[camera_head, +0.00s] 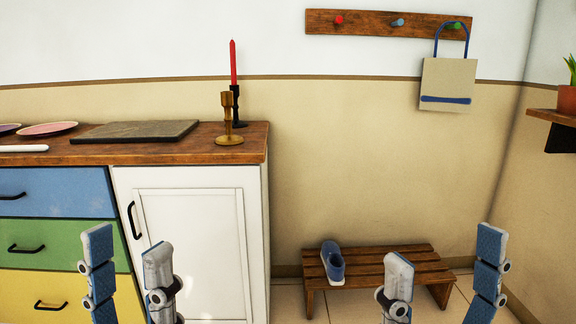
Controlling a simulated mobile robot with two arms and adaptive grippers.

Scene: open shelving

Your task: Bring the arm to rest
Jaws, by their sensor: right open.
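My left gripper (128,243) is at the lower left, in front of the cabinet. Its two blue-and-grey fingers stand upright and apart with nothing between them. My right gripper (444,250) is at the lower right, in front of the wooden bench. Its fingers are spread wide and empty. The lower parts of both grippers and the arms behind them are out of the frame.
A cabinet (190,147) with coloured drawers carries plates, a slate board (135,131) and candlesticks (229,122). A slatted bench (390,264) holds a blue shoe (333,264). A bag (447,83) hangs from a peg rack (370,23). A potted plant (567,97) stands at right.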

